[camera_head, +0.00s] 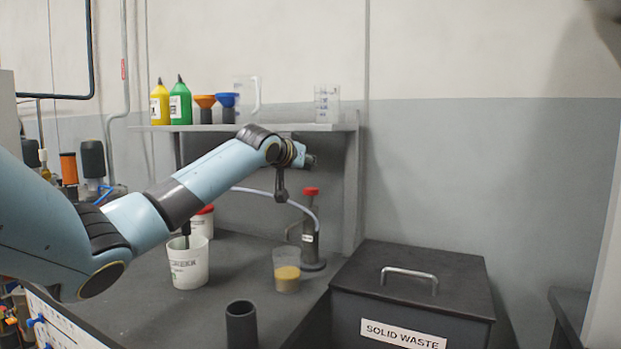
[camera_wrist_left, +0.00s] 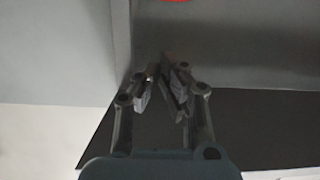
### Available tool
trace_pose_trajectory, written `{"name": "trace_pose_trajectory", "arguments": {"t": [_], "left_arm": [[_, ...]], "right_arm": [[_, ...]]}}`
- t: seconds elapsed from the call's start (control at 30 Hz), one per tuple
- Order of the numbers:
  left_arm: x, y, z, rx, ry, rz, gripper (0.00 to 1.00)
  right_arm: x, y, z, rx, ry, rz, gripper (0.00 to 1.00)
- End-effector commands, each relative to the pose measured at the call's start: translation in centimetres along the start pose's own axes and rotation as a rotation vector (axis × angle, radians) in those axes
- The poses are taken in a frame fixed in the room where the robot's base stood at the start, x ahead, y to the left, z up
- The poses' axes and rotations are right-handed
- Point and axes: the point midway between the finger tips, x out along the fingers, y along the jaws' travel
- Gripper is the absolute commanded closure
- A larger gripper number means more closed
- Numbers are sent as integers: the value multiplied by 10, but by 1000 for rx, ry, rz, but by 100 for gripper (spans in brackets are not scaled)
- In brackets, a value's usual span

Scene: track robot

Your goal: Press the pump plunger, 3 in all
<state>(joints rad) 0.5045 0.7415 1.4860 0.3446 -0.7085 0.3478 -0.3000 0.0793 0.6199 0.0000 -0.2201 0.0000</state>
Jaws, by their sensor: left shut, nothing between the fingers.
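The pump (camera_head: 310,238) is an upright grey cylinder with a red plunger knob (camera_head: 311,191) on top, standing on the bench beside the shelf's side panel. My left gripper (camera_head: 281,196) is shut and empty and points down. In the head view it appears just left of the red knob, at about its height, with a small gap between them. In the left wrist view the closed fingers (camera_wrist_left: 165,83) are in the middle, and part of a red round thing, probably the knob (camera_wrist_left: 175,1), is cut off at the top edge. My right gripper is not in view.
A pale hose (camera_head: 262,193) runs left from the pump. A clear cup with yellowish contents (camera_head: 286,278) stands in front of it, a white bucket (camera_head: 188,266) to the left and a dark cylinder (camera_head: 241,325) nearer. The shelf (camera_head: 250,128) is above; the solid waste bin (camera_head: 410,285) is right.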

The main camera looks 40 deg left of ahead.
Motion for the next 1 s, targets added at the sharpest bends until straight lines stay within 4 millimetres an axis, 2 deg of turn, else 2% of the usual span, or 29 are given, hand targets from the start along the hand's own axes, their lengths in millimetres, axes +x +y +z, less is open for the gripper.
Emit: {"name": "trace_pose_trajectory", "arguments": {"t": [0.1, 0.3, 0.8, 1.0], "left_arm": [[20, 0, 4, -2, -3, 0, 100], [25, 0, 32, 2, -2, 0, 100], [27, 0, 41, 2, -1, -1, 100], [33, -1, 66, 1, -5, -1, 100]], "right_arm": [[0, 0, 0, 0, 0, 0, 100], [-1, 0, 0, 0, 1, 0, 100], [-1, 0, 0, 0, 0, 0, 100], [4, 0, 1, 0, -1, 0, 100]]}}
